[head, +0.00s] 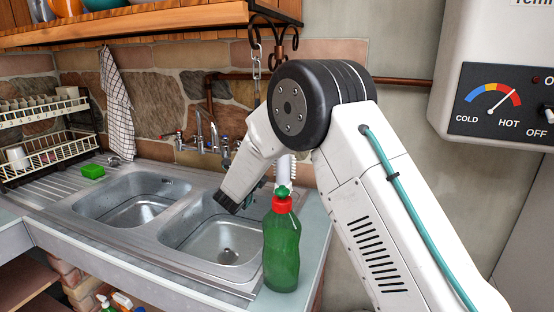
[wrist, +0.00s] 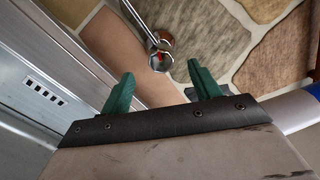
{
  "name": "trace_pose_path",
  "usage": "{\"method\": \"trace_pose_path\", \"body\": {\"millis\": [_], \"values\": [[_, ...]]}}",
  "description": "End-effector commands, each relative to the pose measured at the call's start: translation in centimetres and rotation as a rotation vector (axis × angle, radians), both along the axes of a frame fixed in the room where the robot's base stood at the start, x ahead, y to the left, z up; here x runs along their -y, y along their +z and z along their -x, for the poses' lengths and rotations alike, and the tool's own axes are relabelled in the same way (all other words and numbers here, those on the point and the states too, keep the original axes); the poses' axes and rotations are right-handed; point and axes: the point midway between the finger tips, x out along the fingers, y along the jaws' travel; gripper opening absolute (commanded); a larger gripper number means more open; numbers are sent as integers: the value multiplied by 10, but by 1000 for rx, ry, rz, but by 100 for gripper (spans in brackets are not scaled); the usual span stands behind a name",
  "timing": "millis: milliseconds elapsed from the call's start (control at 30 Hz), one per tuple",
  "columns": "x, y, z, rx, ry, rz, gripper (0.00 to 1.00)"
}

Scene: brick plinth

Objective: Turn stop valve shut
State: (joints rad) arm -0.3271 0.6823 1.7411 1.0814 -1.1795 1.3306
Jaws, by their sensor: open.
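A chrome tap (head: 208,132) with small red and blue marked handles is on the stone wall behind the sink. In the wrist view a round chrome handle (wrist: 161,61) with a red mark sits on a thin chrome pipe, just beyond the fingertips. I cannot tell whether this is the stop valve, or how far it is turned. My gripper (wrist: 162,80) is open, with its two teal fingers apart and nothing between them. The handle lies roughly in line with the gap and appears untouched.
A green bottle (head: 281,245) with a red collar stands at the sink's right front, close to my arm. The double steel sink (head: 155,232) is empty. A green sponge (head: 92,171) and a dish rack (head: 50,150) are at the left. A water heater (head: 500,60) hangs at the right.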

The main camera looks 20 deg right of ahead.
Motion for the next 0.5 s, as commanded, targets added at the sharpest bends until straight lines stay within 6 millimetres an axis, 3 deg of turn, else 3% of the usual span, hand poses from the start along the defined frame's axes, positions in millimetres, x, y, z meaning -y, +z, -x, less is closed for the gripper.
{"method": "trace_pose_path", "body": {"millis": [300, 500], "values": [[30, 0, -40, 2, -3, -1, 62], [40, 0, -55, 2, -2, -1, 62]]}}
